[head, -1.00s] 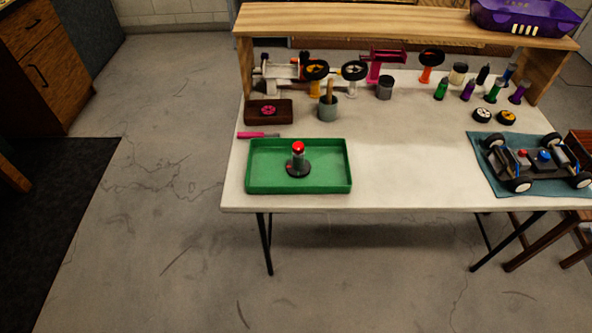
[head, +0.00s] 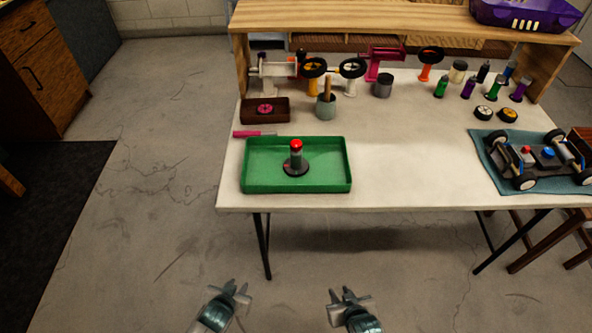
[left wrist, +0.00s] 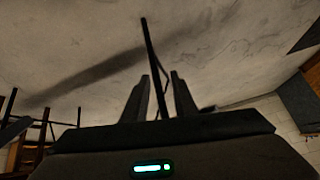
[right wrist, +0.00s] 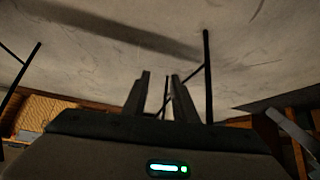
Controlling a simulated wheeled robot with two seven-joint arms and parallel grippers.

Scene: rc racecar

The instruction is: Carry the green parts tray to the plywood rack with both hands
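The green parts tray (head: 329,172) lies flat near the front left edge of the white table in the head view. A small upright part with a red top (head: 296,157) and a dark round base stands in it. The plywood rack (head: 400,17) is the raised wooden shelf along the back of the table. My left gripper (head: 237,289) and my right gripper (head: 345,295) are in front of the table, below the tray in the picture, empty and apart from it. Both wrist views show the left fingers (left wrist: 161,95) and right fingers (right wrist: 160,95) with a gap between them.
A purple basket (head: 527,14) sits on the rack's right end. A brown box (head: 250,109), a pink-handled tool (head: 247,134) and a cup (head: 326,108) lie behind the tray. A car chassis on a teal mat (head: 497,158) is at right. The table's middle is clear.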

